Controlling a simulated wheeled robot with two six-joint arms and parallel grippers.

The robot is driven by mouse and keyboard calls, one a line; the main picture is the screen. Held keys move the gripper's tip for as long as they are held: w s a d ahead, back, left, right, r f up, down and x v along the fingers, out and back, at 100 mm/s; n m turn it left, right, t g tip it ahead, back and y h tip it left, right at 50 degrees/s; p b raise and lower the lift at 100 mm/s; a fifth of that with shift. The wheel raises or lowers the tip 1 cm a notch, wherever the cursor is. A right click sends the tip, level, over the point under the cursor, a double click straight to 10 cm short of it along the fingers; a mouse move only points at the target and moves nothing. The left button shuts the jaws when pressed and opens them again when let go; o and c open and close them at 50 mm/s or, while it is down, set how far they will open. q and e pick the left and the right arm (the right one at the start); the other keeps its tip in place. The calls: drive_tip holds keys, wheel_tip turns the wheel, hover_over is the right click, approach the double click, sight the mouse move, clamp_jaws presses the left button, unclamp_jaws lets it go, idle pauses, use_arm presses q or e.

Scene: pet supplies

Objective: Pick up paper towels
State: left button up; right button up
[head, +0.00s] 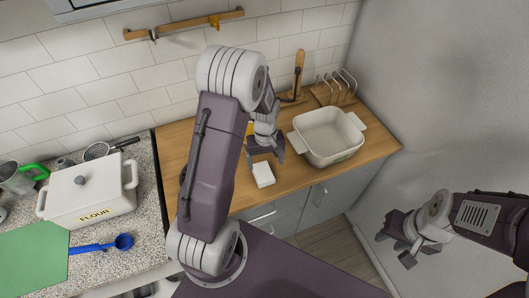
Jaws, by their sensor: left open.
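A small white squarish block (263,175), which may be the paper towels, lies on the wooden counter close to its front edge. My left gripper (266,157) is open above the counter, just behind and above this white block, with fingers pointing down. I cannot tell whether it touches the block. My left arm crosses the middle of the view and hides part of the counter. My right gripper (395,249) is at the lower right, away from the counter, with its fingers apart and empty.
A white baking dish (330,158) stands right of the block. A wooden stand with an upright post (298,75) and a rack (338,90) are behind it. A white flour container (92,195), blue scoop (105,244) and green board (33,258) are at left.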

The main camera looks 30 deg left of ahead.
sight(263, 171)
use_arm(q)
drive_tip(key=shift+w+a+r+n+p, duration=0.15)
drive_tip(key=shift+a+r+n+p, duration=0.1)
drive_tip(key=shift+a+n, duration=0.15)
drive_tip(key=shift+w+a+r+n+p, duration=0.1)
drive_tip(key=shift+a+n+p, duration=0.15)
drive_tip(key=shift+a, duration=0.25)
drive_tip(key=shift+f, duration=0.25)
drive_tip(key=f, duration=0.3)
drive_tip(key=shift+w+d+f+p, duration=0.25)
drive_tip(key=shift+p, duration=0.1)
drive_tip(key=shift+f, duration=0.2)
drive_tip(key=shift+a+f, duration=0.1)
drive_tip(key=f+p, duration=0.1)
drive_tip(key=f, duration=0.1)
drive_tip(key=f+p, duration=0.1)
drive_tip(key=f, duration=0.1)
drive_tip(key=shift+s+f, duration=0.2)
drive_tip(key=shift+f, duration=0.15)
drive_tip(key=shift+w+f, duration=0.1)
drive_tip(key=shift+f, duration=0.05)
drive_tip(key=c, duration=1.4)
use_arm(e)
drive_tip(key=r, duration=0.6)
drive_tip(key=shift+s, duration=0.3)
drive_tip(key=shift+f, duration=0.1)
